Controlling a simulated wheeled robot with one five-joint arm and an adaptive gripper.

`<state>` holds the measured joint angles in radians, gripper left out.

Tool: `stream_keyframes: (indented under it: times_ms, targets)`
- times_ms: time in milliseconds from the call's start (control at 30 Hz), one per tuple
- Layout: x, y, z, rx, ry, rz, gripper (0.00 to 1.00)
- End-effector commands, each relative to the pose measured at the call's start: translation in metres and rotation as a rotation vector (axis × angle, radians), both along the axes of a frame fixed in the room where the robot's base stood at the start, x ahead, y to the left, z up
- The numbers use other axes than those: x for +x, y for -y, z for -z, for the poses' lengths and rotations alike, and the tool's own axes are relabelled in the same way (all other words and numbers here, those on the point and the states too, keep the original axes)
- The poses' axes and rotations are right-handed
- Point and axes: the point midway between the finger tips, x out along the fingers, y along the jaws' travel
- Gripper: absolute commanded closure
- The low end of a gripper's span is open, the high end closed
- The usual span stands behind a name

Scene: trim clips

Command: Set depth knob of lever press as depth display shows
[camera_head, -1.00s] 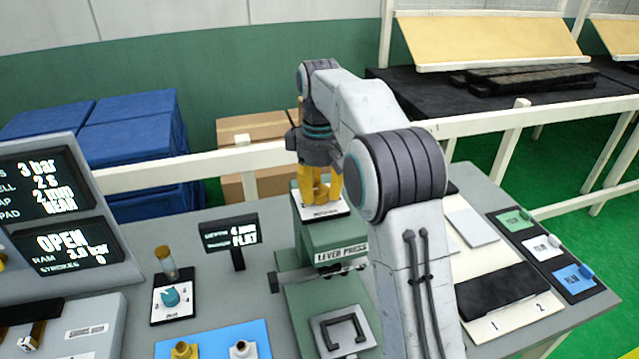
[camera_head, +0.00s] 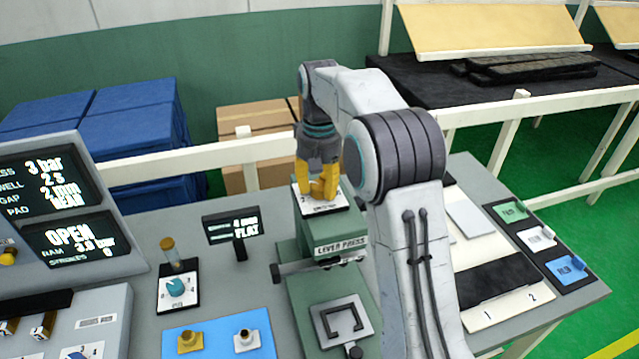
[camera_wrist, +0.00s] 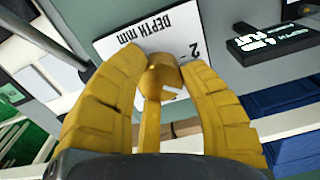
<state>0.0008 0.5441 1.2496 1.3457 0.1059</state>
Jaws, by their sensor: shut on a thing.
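The green lever press (camera_head: 330,290) stands in the middle of the bench, with a white dial plate (camera_head: 337,203) on its top. My gripper (camera_head: 318,188) reaches down onto that plate with its yellow fingers. The plate there reads "DEPTH mm" (camera_wrist: 143,33), upside down, with a "2" mark visible. The depth display (camera_head: 231,229), a small black sign left of the press, reads 4 mm and FLAT. The knob's pointer setting cannot be told.
A console (camera_head: 62,205) with lit readouts stands at the left. A small teal dial (camera_head: 177,287) and a blue plate (camera_head: 218,342) with two fittings lie left of the press. Coloured tags (camera_head: 541,238) and a numbered tray (camera_head: 512,315) are at the right.

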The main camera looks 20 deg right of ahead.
Motion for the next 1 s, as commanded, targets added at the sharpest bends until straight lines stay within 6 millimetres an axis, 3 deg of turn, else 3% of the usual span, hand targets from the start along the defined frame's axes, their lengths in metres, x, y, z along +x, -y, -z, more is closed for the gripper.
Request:
stream_keyframes:
  times_ms: [367, 400, 667, 1000]
  targets:
    - [-0.0028, -0.0001, 0.0043, 0.000, -0.016, 0.003, 0.94]
    - [-0.0029, -0.0001, 0.0043, 0.000, -0.016, 0.003, 0.59]
    - [-0.0014, -0.0001, 0.0021, 0.000, -0.008, 0.003, 0.36]
    - [-0.0004, 0.0000, -0.0016, 0.000, -0.003, 0.002, 0.35]
